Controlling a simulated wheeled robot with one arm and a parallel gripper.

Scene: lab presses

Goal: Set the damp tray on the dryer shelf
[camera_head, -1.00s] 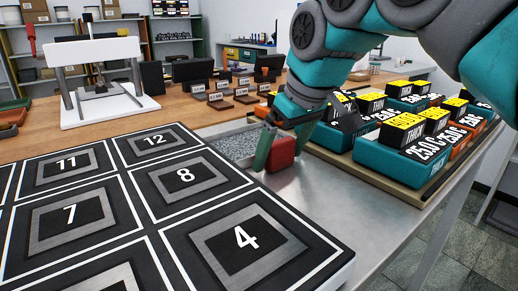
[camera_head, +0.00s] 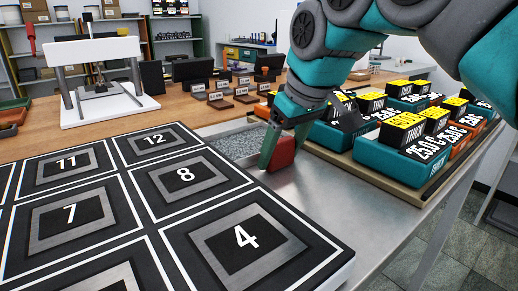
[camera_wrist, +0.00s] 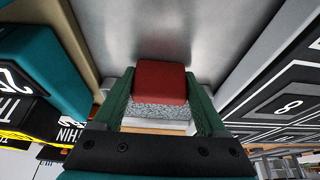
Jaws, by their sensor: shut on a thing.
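My gripper (camera_head: 284,148) points down at the metal bench top, its green fingers shut on a red block (camera_head: 287,155). In the wrist view the red block (camera_wrist: 160,80) sits between the two fingers. A grey speckled surface (camera_head: 232,145) with a pale edge lies just behind my gripper, and its speckles (camera_wrist: 160,111) also show beside the block in the wrist view. I cannot tell whether the block is joined to it, nor whether this is the damp tray. My arm and gripper hide part of it. I cannot make out which thing is the dryer shelf.
A thick black board (camera_head: 150,205) with numbered squares stands close on the left. A rack (camera_head: 408,190) of teal units with yellow-topped blocks stands on the right. Behind are a white press (camera_head: 95,85) and several small labelled stands (camera_head: 222,95). Bare metal (camera_head: 325,200) lies in front.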

